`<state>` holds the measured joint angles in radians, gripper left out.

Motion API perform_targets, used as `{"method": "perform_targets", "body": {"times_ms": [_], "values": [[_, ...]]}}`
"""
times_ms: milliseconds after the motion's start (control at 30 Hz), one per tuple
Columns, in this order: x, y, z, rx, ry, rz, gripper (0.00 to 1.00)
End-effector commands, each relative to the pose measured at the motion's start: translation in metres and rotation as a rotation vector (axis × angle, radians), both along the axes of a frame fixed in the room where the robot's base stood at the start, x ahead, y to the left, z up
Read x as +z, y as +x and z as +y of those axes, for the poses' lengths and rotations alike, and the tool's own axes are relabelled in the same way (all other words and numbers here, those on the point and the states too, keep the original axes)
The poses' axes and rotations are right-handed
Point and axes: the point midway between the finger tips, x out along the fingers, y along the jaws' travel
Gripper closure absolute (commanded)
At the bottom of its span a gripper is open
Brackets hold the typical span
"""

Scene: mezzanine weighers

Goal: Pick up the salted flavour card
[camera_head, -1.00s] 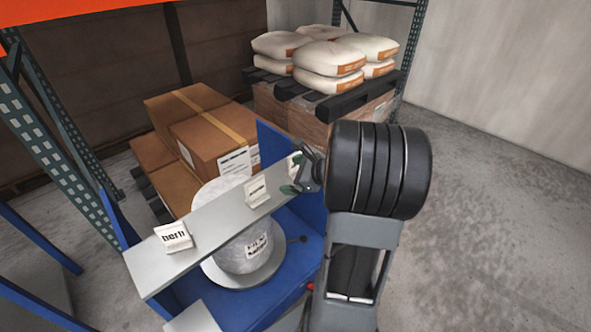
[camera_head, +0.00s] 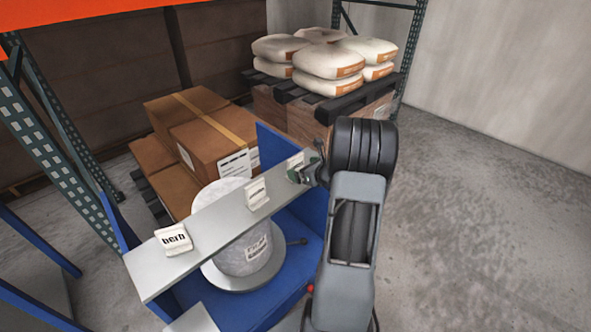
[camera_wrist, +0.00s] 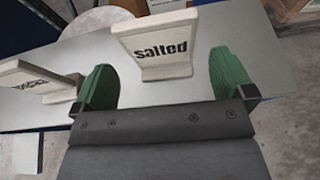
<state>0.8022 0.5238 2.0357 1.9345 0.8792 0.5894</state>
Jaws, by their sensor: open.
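The salted card (camera_wrist: 155,45) is a white upright card on a foot, with black "salted" lettering, standing on the grey shelf (camera_wrist: 215,30). In the head view the card (camera_head: 295,160) is at the shelf's far right end, partly behind my gripper. My gripper (camera_wrist: 168,85) is open, its two green fingers to the left and right of the card's lower part in the wrist view. The card is just ahead of the fingers; I cannot tell whether it is between the tips. In the head view my gripper (camera_head: 305,172) is at the card's near right side.
A second card (camera_head: 257,194) stands mid-shelf, and shows at the left in the wrist view (camera_wrist: 30,80). A "herb" card (camera_head: 173,239) is at the shelf's left end. A white drum (camera_head: 243,255) stands under the shelf. Blue panels (camera_head: 280,147) flank it; cartons (camera_head: 210,140) lie behind.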

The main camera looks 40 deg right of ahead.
Motion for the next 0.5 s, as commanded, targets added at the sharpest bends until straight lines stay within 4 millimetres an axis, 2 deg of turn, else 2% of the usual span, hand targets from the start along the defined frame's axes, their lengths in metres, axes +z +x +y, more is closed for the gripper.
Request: {"method": "perform_targets", "body": {"times_ms": [300, 500], "values": [[-0.015, 0.037, 0.003, 0.004, 0.001, 0.001, 0.00], [-0.019, 0.045, 0.003, 0.001, 0.000, 0.001, 0.00]]}}
